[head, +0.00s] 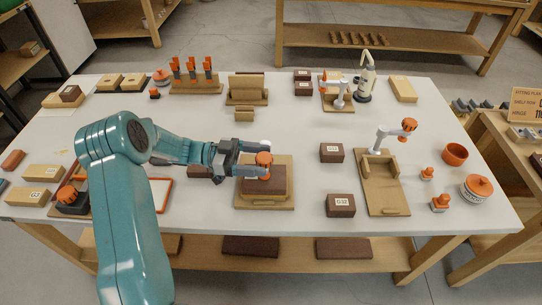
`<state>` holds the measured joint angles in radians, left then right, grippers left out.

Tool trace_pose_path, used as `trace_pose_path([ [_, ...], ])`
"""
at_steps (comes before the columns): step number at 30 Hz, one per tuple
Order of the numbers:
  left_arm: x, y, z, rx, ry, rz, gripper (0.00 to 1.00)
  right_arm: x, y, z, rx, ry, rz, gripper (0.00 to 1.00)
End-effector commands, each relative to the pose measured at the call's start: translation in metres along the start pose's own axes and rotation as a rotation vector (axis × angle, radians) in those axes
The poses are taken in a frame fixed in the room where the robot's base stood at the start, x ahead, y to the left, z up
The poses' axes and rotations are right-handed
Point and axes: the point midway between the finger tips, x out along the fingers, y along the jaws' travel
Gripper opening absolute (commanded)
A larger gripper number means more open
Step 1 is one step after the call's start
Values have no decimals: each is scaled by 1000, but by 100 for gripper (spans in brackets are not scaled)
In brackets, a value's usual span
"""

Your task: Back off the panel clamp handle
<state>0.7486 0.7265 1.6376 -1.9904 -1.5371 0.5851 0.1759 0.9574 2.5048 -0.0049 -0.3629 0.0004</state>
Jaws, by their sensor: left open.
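My left gripper (266,161) comes in from the left, open, with its pale fingertips on either side of an orange knob (264,157). The picture does not show whether they touch it. The knob stands over a dark brown block (265,187) on a wooden board (243,204) at the middle front of the bench. The gripper hides part of this fixture. A similar lever (339,90) stands at the back. No label shows which is the panel clamp. My right gripper is not in view.
Dark blocks (332,153) and (340,206) stand between the two boards. An orange cup (455,154) and a lidded jar (477,188) are at the right. Bare white tabletop (300,126) lies behind the fixture.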

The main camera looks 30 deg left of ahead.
Motion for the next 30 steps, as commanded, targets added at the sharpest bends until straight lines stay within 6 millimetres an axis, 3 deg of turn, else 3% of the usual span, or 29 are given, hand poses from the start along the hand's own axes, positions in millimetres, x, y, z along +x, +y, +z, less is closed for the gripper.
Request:
trace_pose_path([
  [3,20,0,-2,-1,1,3,71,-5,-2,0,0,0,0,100],
  [7,32,-2,-1,0,0,2,71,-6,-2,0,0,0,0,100],
  [17,37,-3,0,0,-1,-1,71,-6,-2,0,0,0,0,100],
  [18,37,-3,0,0,-1,-1,64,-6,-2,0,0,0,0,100],
  [22,36,-3,0,0,-1,0,22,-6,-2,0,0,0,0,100],
  [30,36,-3,0,0,0,-15,19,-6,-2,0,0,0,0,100],
])
